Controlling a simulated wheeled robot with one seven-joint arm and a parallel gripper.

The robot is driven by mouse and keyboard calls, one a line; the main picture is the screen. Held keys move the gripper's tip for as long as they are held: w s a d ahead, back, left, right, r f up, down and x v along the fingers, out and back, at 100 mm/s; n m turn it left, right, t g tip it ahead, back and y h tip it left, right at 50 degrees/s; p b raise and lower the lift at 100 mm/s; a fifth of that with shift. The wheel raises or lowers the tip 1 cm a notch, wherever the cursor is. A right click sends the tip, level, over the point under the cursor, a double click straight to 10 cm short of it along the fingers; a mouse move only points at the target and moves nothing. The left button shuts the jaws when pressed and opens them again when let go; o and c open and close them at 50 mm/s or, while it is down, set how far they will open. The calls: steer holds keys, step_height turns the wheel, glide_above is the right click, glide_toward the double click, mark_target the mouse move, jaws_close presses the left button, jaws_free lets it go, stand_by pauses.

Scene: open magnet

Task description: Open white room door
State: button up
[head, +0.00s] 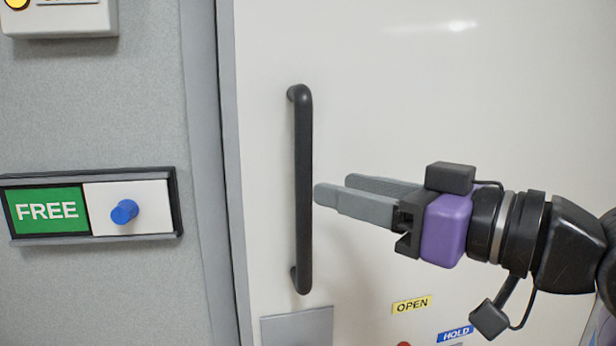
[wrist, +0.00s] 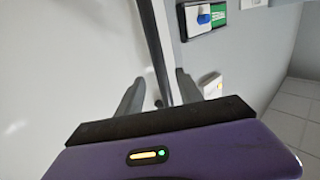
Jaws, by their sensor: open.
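The white room door (head: 400,120) fills the middle and right of the head view and looks shut against its grey frame. A black vertical bar handle (head: 303,190) is mounted near the door's left edge. My gripper (head: 332,190) is open and empty to the right of the handle, its fingers pointing left towards the bar at about mid-height. In the wrist view the dark handle (wrist: 157,50) runs down towards the gap between the two fingers (wrist: 158,85); contact cannot be told there.
On the grey wall to the left is a FREE sign (head: 47,211) with a blue knob (head: 124,212). A box with a yellow light (head: 62,18) sits above it. A grey plate (head: 297,328) and an OPEN label (head: 411,305) are low on the door.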

mark_target(311, 181)
steer(key=p+x, duration=0.2)
steer(key=x, duration=0.5)
steer(key=shift+w+a, duration=0.2)
steer(key=shift+c, duration=0.4)
jaws_close()
stand_by(0.8)
